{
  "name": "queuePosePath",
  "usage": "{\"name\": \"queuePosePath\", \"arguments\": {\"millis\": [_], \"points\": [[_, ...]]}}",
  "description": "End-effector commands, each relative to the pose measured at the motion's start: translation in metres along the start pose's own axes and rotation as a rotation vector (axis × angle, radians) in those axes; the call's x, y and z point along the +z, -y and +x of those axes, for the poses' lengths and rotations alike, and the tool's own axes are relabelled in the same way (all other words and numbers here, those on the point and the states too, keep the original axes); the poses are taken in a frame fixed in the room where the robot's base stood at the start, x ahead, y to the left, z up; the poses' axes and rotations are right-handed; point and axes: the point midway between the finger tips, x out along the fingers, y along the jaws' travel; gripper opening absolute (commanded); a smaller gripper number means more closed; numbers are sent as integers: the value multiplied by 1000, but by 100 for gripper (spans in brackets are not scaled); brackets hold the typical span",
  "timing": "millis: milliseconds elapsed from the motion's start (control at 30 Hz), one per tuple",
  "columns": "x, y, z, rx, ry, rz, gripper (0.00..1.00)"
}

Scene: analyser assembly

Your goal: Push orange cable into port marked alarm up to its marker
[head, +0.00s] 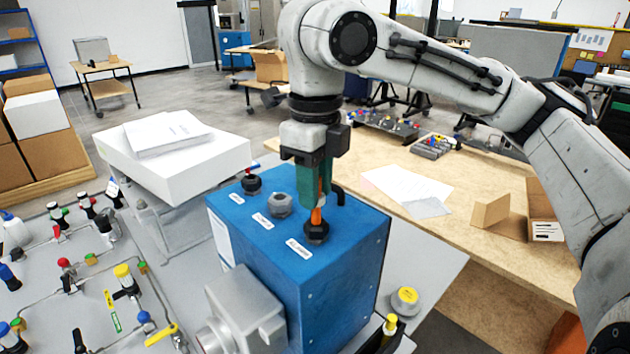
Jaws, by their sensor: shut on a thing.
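A blue box, the analyser (340,275), stands in the middle of the head view. Its top has a row of black and grey ports with white labels. The port nearest the front right (316,234) has a label (299,248) that seems to read ALARM. The orange cable (317,214) stands upright over this port, its lower end at or in the port opening. My gripper (313,188), with green fingers, points down and is shut on the cable just above the port. A pale band shows on the cable beside the fingers; I cannot tell its gap to the port.
A bent black piece (338,192) rises close right of my gripper. A white box (175,160) stands behind left; a wooden table (460,200) stands right.

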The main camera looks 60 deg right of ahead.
Motion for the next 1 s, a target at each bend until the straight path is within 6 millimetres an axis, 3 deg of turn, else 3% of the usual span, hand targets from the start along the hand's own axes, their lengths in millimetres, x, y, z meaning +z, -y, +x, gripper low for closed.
{"name": "queuePosePath", "arguments": {"millis": [933, 967, 1000], "points": [[0, 0, 30, -1, 0, 0, 1], [0, 0, 30, -1, 0, 0, 30], [0, 0, 29, -1, 0, 0, 33]]}}
